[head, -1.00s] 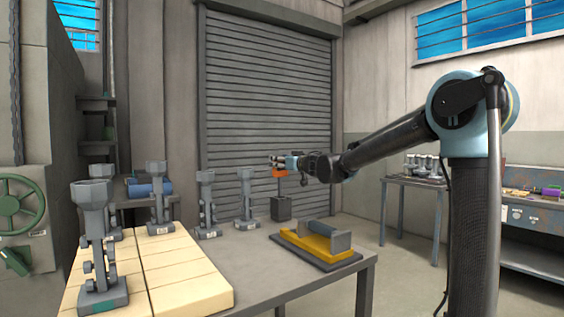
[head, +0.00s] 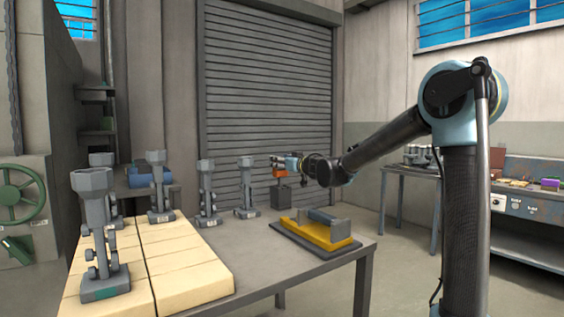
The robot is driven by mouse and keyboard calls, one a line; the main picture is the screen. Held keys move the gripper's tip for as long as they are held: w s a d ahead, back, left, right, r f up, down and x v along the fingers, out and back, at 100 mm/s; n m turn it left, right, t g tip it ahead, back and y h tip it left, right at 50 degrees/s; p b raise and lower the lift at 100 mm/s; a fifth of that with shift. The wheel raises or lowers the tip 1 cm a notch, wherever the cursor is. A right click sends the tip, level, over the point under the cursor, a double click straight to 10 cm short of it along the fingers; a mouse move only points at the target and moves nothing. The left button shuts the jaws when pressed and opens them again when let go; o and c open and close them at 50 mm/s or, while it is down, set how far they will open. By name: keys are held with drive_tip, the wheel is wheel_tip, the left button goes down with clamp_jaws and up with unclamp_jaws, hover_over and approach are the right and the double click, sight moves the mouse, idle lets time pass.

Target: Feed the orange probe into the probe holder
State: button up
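The orange probe (head: 279,173) is upright in the head view, its orange top just under the fingertips of my gripper (head: 279,162). My gripper reaches left over the far end of the table and appears shut on the probe's top. The probe holder, a dark grey block (head: 281,197), stands directly below the probe on the far side of the table. A short thin dark stretch shows between the orange part and the block. I cannot tell how far the probe's lower end is inside the block.
A yellow and grey cradle (head: 318,235) sits on the grey table (head: 243,257) in front of the holder. Several grey stands, one a front stand (head: 97,235), are on or near pale boards (head: 185,275) at left. Another table (head: 408,177) stands behind my arm.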

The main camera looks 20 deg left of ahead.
drive_tip(key=shift+f, duration=1.25)
drive_tip(key=o, duration=1.3)
drive_tip(key=v, duration=1.2)
drive_tip(key=shift+f, duration=0.1)
drive_tip(key=shift+w+d, duration=0.1)
